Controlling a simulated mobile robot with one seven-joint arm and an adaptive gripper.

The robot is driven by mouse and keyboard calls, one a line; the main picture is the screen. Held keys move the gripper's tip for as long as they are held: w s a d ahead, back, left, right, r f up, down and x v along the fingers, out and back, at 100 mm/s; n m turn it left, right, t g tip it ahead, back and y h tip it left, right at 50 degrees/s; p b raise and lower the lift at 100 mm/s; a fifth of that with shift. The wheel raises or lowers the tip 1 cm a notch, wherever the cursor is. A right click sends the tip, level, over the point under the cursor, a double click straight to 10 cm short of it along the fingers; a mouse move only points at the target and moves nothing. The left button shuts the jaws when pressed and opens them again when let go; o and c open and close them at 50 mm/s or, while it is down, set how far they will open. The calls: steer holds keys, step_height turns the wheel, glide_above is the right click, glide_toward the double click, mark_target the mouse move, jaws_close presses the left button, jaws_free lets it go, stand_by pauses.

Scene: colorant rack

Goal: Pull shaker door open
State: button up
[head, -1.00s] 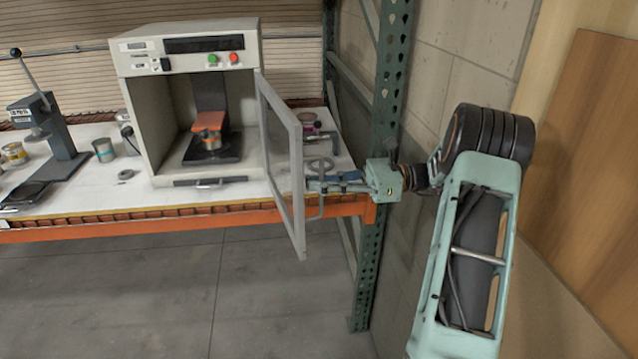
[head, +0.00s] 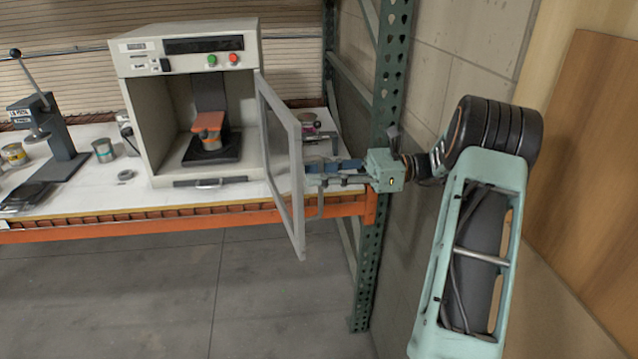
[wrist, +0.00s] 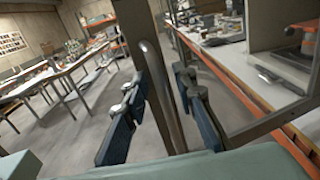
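The shaker (head: 190,45) is a beige cabinet on the bench. Its framed door (head: 297,190) is hinged at the right and stands swung well out toward me. The door also shows in the wrist view (wrist: 262,124). The grey bar handle (head: 321,205) is on the door's outer face, partly hidden by my gripper (head: 318,176). In the wrist view the handle (wrist: 160,95) runs between the two dark blue finger pads of my gripper (wrist: 158,92). Gaps show beside the bar, so the fingers look open around it, not clamped.
A green rack upright (head: 385,110) stands close behind my gripper, next to a block wall. A lever press (head: 50,125) and cans are on the bench's left. The floor (head: 150,290) before the bench is clear.

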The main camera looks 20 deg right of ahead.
step_height(320, 180, up, 7)
steer(key=shift+r, duration=0.1)
stand_by(0.6)
